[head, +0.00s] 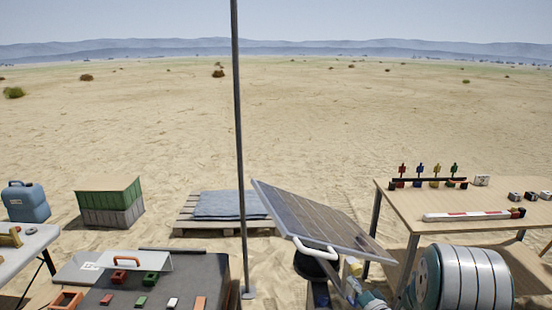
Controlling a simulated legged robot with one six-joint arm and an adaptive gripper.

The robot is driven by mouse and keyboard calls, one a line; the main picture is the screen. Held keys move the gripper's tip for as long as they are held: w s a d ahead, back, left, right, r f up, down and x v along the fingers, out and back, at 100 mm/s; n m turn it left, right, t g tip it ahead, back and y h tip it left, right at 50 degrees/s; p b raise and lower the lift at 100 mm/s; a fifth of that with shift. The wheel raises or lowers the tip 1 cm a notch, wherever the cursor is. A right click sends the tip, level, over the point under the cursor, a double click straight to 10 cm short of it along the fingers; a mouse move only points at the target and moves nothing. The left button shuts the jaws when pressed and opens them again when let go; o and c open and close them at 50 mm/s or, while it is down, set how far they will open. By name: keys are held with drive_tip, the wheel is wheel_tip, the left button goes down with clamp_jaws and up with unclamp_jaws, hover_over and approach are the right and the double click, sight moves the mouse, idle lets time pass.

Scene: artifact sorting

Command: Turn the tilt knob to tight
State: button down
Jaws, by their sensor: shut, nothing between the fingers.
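The tilted solar panel (315,222) stands right of the middle in the head view, its left edge raised. A white curved handle (315,248) runs along its lower front edge. A dark round mount (314,266) sits under it. A small yellow part (354,267) shows just right of the mount; I cannot tell whether it is the tilt knob. No tight mark can be read. Teal and grey parts lie just below the yellow part, at the bottom edge. I cannot make out my gripper's fingers anywhere.
A wooden table (455,212) with coloured pegs and a red-white bar stands right. A dark table (195,290) with small blocks is front left. A thin pole (239,130) rises left of the panel. A pallet (190,222), crate (108,215) and blue can (27,203) stand behind. Open sand lies beyond.

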drive_tip(key=shift+w, duration=0.25)
drive_tip(key=shift+w+d+r, duration=0.1)
drive_tip(key=shift+d+r, duration=0.15)
drive_tip(key=shift+r, duration=0.05)
idle(0.8)
drive_tip(key=shift+a+r, duration=0.15)
drive_tip(key=shift+r, duration=0.15)
idle(0.4)
drive_tip(key=shift+s+a+f, duration=0.2)
drive_tip(key=shift+a+f, duration=0.05)
drive_tip(key=v, duration=0.6)
